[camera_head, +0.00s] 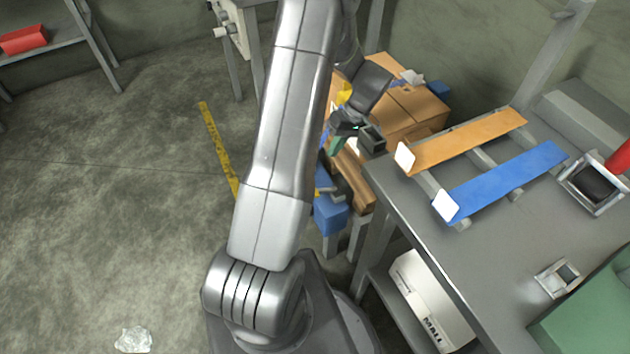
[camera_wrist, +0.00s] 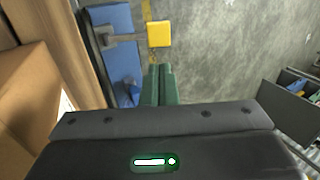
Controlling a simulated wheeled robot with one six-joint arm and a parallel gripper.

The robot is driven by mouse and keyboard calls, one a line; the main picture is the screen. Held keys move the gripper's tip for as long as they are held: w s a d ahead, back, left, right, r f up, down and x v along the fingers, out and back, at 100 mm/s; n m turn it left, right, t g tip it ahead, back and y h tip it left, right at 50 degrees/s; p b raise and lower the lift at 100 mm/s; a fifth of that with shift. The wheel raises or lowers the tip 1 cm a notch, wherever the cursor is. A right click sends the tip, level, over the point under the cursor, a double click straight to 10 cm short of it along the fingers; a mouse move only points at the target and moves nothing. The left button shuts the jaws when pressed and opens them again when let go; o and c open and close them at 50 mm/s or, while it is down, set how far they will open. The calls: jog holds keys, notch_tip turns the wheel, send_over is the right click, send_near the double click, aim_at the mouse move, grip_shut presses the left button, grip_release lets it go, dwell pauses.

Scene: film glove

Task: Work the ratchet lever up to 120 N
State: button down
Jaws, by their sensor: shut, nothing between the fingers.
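My gripper (camera_wrist: 158,86) shows in the wrist view as two green fingers, shut together with nothing between them. A yellow square block (camera_wrist: 159,34) sits just beyond the fingertips, apart from them in the picture. A grey arm joins it to a dark bar beside a blue body (camera_wrist: 116,50); this looks like the ratchet lever. In the head view a blue block (camera_head: 330,214) with dark and yellow parts stands below my gripper, partly hidden by my arm. No force readout can be read.
Cardboard boxes (camera_head: 406,107) stand behind my gripper. A grey workbench (camera_head: 420,220) to the right carries an orange strip (camera_head: 468,138) and a blue strip (camera_head: 510,180). A white box (camera_head: 428,295) lies on its lower shelf. The floor at left is mostly clear.

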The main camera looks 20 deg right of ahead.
aim_at(315, 190)
jog(key=x, duration=1.4)
jog(key=shift+b, duration=0.4)
jog(key=shift+a, duration=0.1)
jog(key=f+h+b, duration=0.1)
jog(key=a+b, duration=0.1)
jog(key=shift+a+f+h+b, duration=0.2)
jog(key=shift+f+h+b, duration=0.2)
jog(key=shift+s+a+f+h+b, duration=0.1)
jog(key=shift+a+f+h+b, duration=0.2)
jog(key=shift+f+h+b, duration=0.25)
jog(key=shift+a+f+h+b, duration=0.3)
jog(key=shift+f+h+b, duration=0.1)
jog(key=shift+h, duration=0.15)
jog(key=shift+s+a+f+b, duration=0.1)
jog(key=shift+a+f+b, duration=0.1)
jog(key=shift+f+b, duration=0.5)
jog(key=shift+s+a+f, duration=0.1)
jog(key=shift+s+a, duration=0.05)
